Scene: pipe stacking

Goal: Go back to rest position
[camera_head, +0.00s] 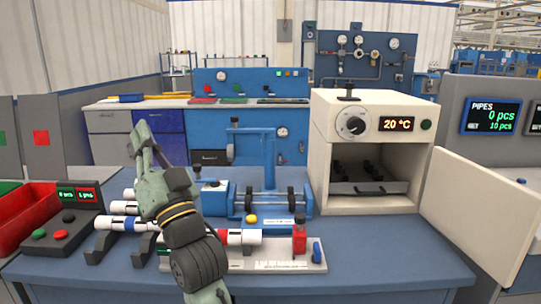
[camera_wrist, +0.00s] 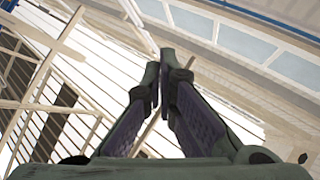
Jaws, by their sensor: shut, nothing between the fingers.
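My gripper (camera_head: 142,135) is raised above the left part of the blue table, pointing upward, with no object in it. In the wrist view my gripper (camera_wrist: 158,68) has its fingertips together against a blurred ceiling and wall. My arm crosses in front of the table and hides part of the pipes behind it. White pipes with dark and blue bands (camera_head: 122,207) lie on a black rack at the left. A white pipe with a red band (camera_head: 242,237) lies on the grey fixture to the right of my arm.
An oven (camera_head: 352,112) reading 20 °C stands at the right with its door (camera_head: 482,215) open. A blue machine (camera_head: 268,190) stands mid-table. A red bin (camera_head: 28,215) and a button box (camera_head: 66,225) are at the left. The table's front right (camera_head: 390,268) is clear.

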